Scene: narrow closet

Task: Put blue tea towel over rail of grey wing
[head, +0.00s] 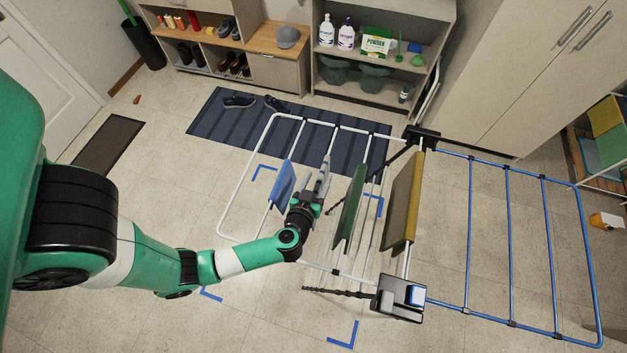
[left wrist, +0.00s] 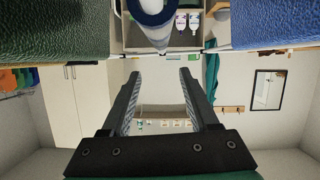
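The blue tea towel (head: 283,185) hangs over a rail of the pale grey wing (head: 243,172), the left part of the drying rack. A blue cloth fills the top right corner of the left wrist view (left wrist: 258,22). My left gripper (head: 323,178) is between the blue towel and a green cloth (head: 351,207), apart from the towel. In the left wrist view the fingers (left wrist: 160,85) are spread with nothing between them. My right gripper is in neither view.
A yellow cloth (head: 403,203) hangs right of the green one. The blue wing (head: 509,205) spreads to the right with bare rails. A striped mat (head: 240,118) lies behind, before the shelves (head: 385,95). The floor at front left is mostly clear.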

